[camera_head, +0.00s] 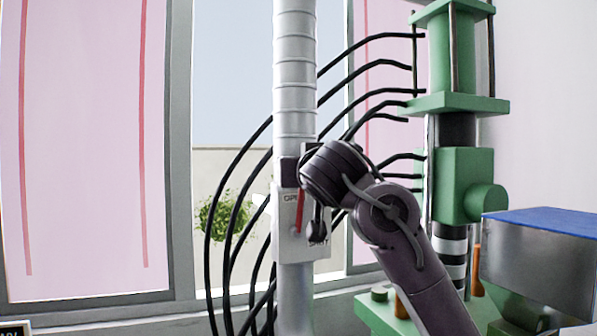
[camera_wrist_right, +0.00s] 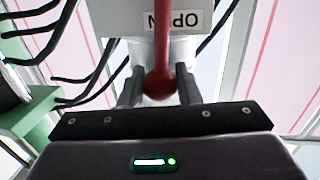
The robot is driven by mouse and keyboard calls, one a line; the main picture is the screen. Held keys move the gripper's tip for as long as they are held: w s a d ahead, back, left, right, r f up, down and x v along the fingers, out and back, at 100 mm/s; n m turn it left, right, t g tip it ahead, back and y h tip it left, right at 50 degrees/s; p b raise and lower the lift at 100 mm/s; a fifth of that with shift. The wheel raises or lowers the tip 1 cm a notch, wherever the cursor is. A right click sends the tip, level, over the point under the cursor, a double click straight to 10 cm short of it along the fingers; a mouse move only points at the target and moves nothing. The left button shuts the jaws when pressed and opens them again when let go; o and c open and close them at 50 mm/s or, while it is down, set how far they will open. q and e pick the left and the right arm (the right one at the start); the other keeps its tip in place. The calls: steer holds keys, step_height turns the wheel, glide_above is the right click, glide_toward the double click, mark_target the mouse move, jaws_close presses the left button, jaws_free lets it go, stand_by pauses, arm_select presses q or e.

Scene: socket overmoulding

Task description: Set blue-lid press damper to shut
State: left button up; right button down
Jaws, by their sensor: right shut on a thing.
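The damper (camera_head: 287,245) is a pale plate with a red lever (camera_head: 300,212) on the white vertical duct. In the right wrist view the gripper (camera_wrist_right: 158,88) is shut on the lever's red ball knob (camera_wrist_right: 158,84), one finger on each side. The OPEN label shows upside down there, beside the lever's rod. My left gripper is not in view.
The green press (camera_head: 465,180) stands right of the duct, with a blue-lidded metal hopper (camera_head: 540,255) at the right edge. Several black hoses (camera_head: 235,200) loop behind the duct to the press. A window with a plant (camera_head: 222,215) outside is behind.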

steer(key=d+m, duration=0.1)
steer(key=w+d+f+m, duration=0.1)
steer(key=d+m, duration=0.2)
steer(key=shift+w+d+f+g+y+b, duration=0.1)
steer(key=shift+w+f+g+y+b, duration=0.1)
steer(key=shift+g+y+b, duration=0.15)
steer(key=c, duration=1.1)
jaws_free()
steer(key=shift+s, duration=0.1)
steer(key=s+b, duration=0.1)
steer(key=s, duration=0.1)
steer(key=s+d+b, duration=0.1)
steer(key=s, duration=0.2)
steer(key=s+b, duration=0.2)
steer(key=shift+s+d+r, duration=0.15)
steer(key=shift+s+r, duration=0.1)
steer(key=shift+r, duration=0.1)
